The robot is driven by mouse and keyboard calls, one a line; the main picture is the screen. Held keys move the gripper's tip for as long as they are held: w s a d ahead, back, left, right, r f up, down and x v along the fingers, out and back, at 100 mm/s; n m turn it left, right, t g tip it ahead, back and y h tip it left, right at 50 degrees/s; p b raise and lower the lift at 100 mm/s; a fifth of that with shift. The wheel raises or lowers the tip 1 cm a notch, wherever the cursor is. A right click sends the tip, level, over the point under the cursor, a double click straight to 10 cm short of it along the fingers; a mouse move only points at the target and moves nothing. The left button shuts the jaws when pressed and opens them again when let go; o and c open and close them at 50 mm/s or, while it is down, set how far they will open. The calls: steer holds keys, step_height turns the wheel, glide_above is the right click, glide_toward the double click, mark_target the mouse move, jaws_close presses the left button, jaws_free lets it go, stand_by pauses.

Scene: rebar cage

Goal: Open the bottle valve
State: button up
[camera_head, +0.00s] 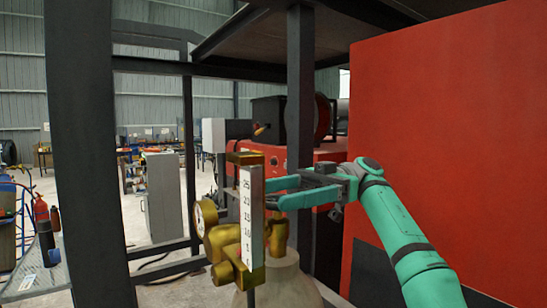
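The gas bottle (287,286) stands low in the middle of the head view; only its pale rounded shoulder shows. A brass valve body (277,235) sits on top of it. In front are a brass regulator (228,243), a round gauge (206,216) and an upright white flow scale (252,215). My teal gripper (276,194) reaches in from the right, just above the valve body and right of the scale. Its two fingers are apart with a gap between them, and I see nothing gripped. The scale stands close to the fingertips. I cannot make out the valve's handwheel or whether the fingers touch anything.
A dark post (301,120) rises behind my gripper. A large red panel (450,130) fills the right side. A thick dark column (85,160) stands at the left. Red machinery (285,158) is behind the bottle. Open floor (145,215) shows at the left.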

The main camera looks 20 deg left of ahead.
steer(key=s+d+r, duration=0.3)
steer(key=s+r, duration=0.8)
steer(key=s, duration=0.2)
steer(key=shift+s+d+r, duration=0.25)
steer(key=shift+d+r, duration=0.05)
steer(key=shift+r, duration=0.1)
